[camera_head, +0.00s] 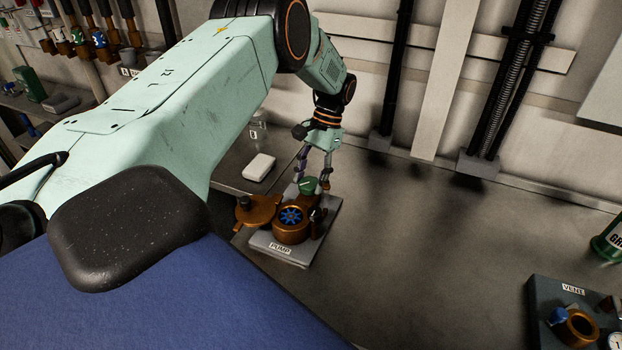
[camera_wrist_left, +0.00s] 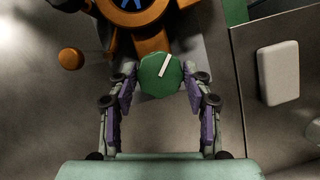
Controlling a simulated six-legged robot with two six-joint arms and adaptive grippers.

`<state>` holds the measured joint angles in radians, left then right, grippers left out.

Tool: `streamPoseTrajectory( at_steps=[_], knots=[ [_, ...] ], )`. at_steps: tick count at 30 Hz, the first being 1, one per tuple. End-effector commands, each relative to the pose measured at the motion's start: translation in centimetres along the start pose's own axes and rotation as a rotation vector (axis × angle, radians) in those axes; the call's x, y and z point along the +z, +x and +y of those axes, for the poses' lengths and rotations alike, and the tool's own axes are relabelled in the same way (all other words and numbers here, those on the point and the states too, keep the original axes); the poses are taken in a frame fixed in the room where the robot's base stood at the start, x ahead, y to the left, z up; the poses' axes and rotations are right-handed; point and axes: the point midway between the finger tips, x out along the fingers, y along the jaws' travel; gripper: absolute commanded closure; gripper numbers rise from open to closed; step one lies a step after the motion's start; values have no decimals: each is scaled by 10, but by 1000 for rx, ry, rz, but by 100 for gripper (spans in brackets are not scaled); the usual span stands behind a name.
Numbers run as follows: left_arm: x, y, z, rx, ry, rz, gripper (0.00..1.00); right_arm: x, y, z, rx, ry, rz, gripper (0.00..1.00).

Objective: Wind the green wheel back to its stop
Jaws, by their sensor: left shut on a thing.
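The green wheel (camera_head: 308,185) sits on the bronze pump body behind the blue impeller. In the left wrist view the green wheel (camera_wrist_left: 160,75) is a round knob with a white mark slanting up to the right. My left gripper (camera_head: 312,182) reaches down from above, and in the left wrist view its two fingers (camera_wrist_left: 160,88) are shut on the wheel's sides. The lower part of the wheel is partly hidden by the fingers in the head view. My right gripper is not in view.
The pump's grey plate (camera_head: 270,247) carries the label PUMP. A bronze cover (camera_head: 259,211) lies beside the pump body. A white block (camera_head: 259,167) lies behind. A VENT unit (camera_head: 540,300) stands at the right, with clear bench between.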

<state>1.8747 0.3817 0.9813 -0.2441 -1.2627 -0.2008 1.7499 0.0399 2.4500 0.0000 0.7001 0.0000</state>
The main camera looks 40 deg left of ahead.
Motion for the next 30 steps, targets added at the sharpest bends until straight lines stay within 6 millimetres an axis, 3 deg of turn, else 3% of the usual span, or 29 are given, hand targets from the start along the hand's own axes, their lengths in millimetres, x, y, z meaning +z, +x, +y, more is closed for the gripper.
streamPoseTrajectory(
  at_steps=[15,30],
  knots=[
    [1,0,-3,179,-429,1,82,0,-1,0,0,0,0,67],
    [1,-1,-4,267,-643,3,82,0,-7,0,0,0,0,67]
  ],
)
